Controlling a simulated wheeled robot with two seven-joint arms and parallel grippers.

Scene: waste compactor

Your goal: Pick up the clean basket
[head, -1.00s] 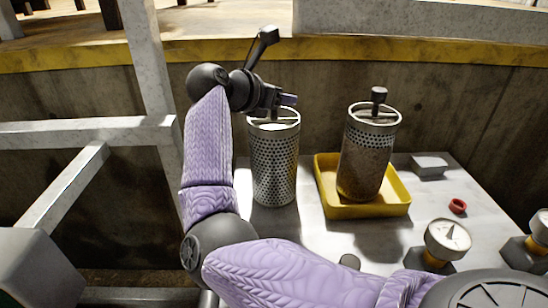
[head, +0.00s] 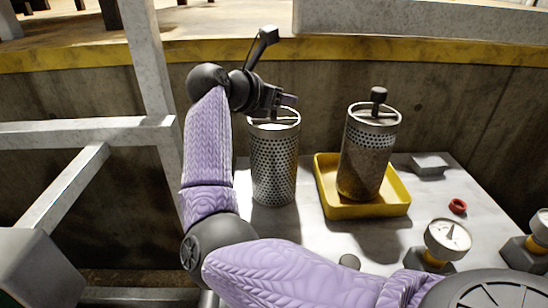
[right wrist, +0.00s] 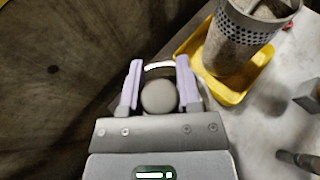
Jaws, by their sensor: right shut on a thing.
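The clean basket (head: 274,165) is a bright perforated metal cylinder. It stands upright on the grey table, left of the yellow tray. My right gripper (head: 284,99) is at its top and shut on its handle; in the right wrist view the fingers (right wrist: 160,92) sit on both sides of a round grey knob (right wrist: 159,97). Most of the basket is hidden below the gripper in that view. A second basket (head: 363,160), brown and dirty in its lower part, stands in the yellow tray (head: 400,209). My left gripper is not in view.
A grey block (head: 429,165), a red ring (head: 457,206) and gauges (head: 447,240) are on the right of the table (head: 316,240). A concrete wall (head: 460,110) rises behind. Pale metal beams (head: 85,132) stand at the left.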

